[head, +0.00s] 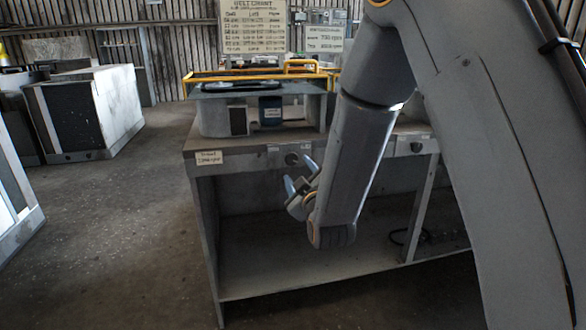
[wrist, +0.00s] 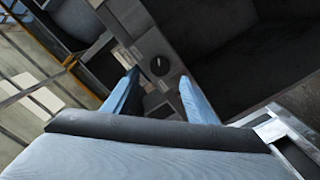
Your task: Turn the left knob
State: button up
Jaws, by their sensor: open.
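The left knob (head: 291,159) is a small dark round knob on the front edge of the grey workbench (head: 235,165). In the wrist view the knob (wrist: 159,66) shows between and beyond the two blue-grey fingertips. My gripper (head: 299,174) is open and empty, just in front of and slightly below the knob in the head view. In the wrist view my gripper (wrist: 159,78) has its fingers spread on either side of the knob's line of sight. I see no contact with the knob; the remaining distance is hard to judge.
A right knob (head: 416,147) sits further along the same bench front. A paper label (head: 209,157) is at the left corner. The bench's lower shelf (head: 270,278) is open, and the floor at left is clear.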

aim_at(292, 159)
jog(key=x, duration=0.7)
jog(key=shift+w+a, duration=0.1)
jog(key=shift+w, duration=0.2)
jog(key=c, duration=1.1)
